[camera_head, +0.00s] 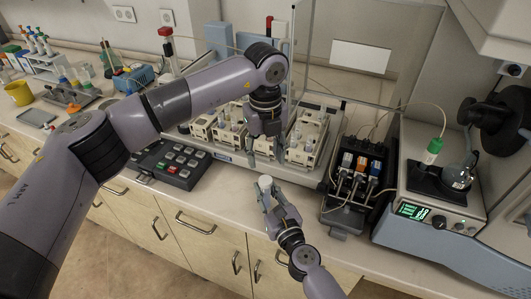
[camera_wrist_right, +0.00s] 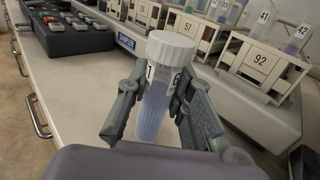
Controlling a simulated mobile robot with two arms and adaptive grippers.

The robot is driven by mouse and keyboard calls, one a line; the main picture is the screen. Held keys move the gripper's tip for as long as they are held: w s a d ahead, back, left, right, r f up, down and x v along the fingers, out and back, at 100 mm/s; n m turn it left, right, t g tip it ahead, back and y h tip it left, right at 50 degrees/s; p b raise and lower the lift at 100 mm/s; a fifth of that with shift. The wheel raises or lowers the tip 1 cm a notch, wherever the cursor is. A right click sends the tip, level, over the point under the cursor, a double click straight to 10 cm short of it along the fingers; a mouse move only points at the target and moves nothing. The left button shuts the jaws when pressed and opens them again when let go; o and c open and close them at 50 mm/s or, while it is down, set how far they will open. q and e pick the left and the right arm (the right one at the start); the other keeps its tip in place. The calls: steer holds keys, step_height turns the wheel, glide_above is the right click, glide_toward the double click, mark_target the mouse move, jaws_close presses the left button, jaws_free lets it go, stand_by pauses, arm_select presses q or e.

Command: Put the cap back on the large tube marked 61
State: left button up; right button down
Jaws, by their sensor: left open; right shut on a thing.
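The large tube (camera_wrist_right: 151,112) is clear with bluish contents and stands roughly upright in my right gripper (camera_wrist_right: 160,118). Its label is partly visible, with the digits 6 and 1 showing. A white ribbed cap (camera_wrist_right: 170,48) sits on top of the tube; I cannot tell how tightly. The cap also shows in the head view (camera_head: 265,182). My right gripper is shut on the tube, with a finger on each side below the cap. My left gripper (camera_head: 266,160) points down, open and empty, just above and behind the cap. It does not show in the wrist view.
Racks with numbered tubes (camera_wrist_right: 256,62) stand on the sampler behind, near my left gripper. A keypad (camera_head: 172,161) is to the left. A black pump block (camera_head: 355,180) with tubing is to the right. The bare counter (camera_head: 215,200) is free in front.

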mark_target(266, 179)
arm_select(q)
steer(key=shift+f, duration=4)
steer(key=shift+c, duration=0.3)
jaws_close()
steer(key=shift+m, duration=1.8)
steer(key=shift+o, duration=0.3)
jaws_free()
